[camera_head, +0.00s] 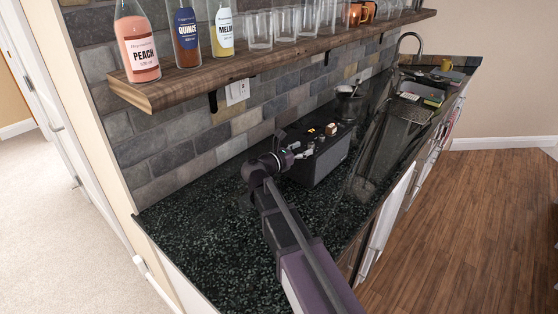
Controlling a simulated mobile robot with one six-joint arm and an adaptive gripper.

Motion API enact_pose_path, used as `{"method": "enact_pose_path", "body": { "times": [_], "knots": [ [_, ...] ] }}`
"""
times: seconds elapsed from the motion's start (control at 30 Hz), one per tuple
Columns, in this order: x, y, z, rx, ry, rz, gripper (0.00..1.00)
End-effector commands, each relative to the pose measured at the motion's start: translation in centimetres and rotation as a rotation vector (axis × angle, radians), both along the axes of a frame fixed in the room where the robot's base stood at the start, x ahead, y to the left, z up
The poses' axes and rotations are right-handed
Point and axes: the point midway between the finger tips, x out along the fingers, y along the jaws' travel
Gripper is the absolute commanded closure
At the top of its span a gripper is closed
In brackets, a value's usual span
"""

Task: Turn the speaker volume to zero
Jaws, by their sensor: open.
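A dark box-shaped device (320,163), which looks like the speaker, stands on the black speckled counter (205,228) against the brick wall. Its top carries small details and a small orange light, too small to read, so I cannot make out the volume setting. A small brown block-like thing (331,129) shows on its top. My gripper (300,152) is at the near left upper edge of the device, open, with nothing visible in it. I cannot tell whether its fingers touch a knob. My wrist hides part of the device's left side.
A wooden shelf (190,84) with bottles, glasses and orange mugs hangs above the counter. A metal bucket (349,106) stands behind the device. A sink and tap (408,40) are farther back. The counter's near left is clear.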

Motion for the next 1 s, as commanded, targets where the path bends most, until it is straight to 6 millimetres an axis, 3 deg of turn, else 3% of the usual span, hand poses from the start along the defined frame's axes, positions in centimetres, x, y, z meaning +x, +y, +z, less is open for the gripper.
{"method": "enact_pose_path", "body": {
  "times": [0.6,1.0],
  "knots": [
    [-4.7,6.8,0.0,0.000,0.000,0.002,0.32],
    [-5.5,8.0,0.0,0.000,0.000,0.001,0.32]
  ]
}}
